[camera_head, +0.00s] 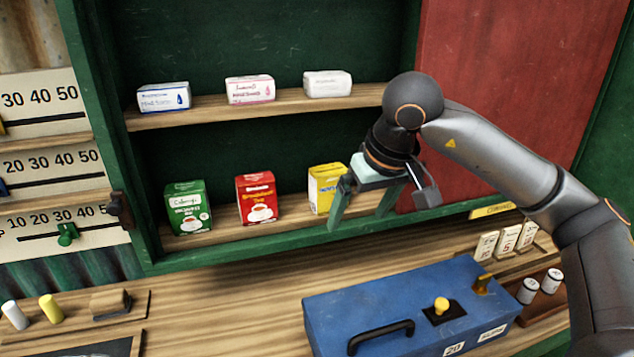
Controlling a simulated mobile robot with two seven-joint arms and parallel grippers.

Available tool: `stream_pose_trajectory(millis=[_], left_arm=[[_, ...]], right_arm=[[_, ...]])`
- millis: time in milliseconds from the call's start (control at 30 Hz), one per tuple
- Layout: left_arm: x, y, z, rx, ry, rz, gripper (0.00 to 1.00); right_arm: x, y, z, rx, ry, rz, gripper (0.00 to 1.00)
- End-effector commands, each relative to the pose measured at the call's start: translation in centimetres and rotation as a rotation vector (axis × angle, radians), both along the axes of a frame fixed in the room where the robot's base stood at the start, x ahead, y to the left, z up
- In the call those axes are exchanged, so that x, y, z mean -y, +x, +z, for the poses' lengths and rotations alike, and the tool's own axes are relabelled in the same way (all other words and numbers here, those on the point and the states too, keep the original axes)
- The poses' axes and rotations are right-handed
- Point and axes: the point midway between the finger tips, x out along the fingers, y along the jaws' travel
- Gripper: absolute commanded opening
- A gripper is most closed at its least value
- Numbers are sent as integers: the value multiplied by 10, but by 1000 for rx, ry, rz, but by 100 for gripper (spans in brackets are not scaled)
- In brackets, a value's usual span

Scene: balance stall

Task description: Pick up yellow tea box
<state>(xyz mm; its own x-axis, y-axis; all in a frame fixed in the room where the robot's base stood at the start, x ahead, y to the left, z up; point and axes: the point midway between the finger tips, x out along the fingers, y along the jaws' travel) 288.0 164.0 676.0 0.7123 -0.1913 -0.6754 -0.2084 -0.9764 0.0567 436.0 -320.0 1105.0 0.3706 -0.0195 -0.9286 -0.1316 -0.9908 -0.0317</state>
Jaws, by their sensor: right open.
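The yellow tea box (323,187) stands upright on the lower shelf of the green cabinet, right of the red tea box (257,199) and the green tea box (188,208). My right gripper (362,222) is in front and to the right of the yellow box. It is open, its two green fingers pointing down, with nothing seen between them. Its left finger covers the box's lower right part; whether they touch I cannot tell. My left gripper is not in view.
Three wrapped packets, one a white packet (327,84), sit on the upper shelf (205,112). A blue case (390,290) with a black handle lies on the counter below. A red panel (500,90) is at right. Scales hang at left.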

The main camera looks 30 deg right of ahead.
Motion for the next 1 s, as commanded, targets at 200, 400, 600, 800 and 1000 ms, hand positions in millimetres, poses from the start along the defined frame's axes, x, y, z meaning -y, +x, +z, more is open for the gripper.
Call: stream_pose_trajectory(millis=[200, 400, 600, 800, 1000], left_arm=[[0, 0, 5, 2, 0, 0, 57], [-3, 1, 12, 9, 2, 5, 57], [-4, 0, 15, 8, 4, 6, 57], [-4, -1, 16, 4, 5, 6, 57], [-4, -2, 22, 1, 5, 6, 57]], right_arm=[[11, 18, 7, 7, -35, -2, 100], [15, 54, 7, 6, -32, -1, 100], [18, 77, 6, 7, -31, 0, 100], [19, 86, 5, 8, -32, -1, 100], [22, 112, 6, 7, -30, 0, 100]])
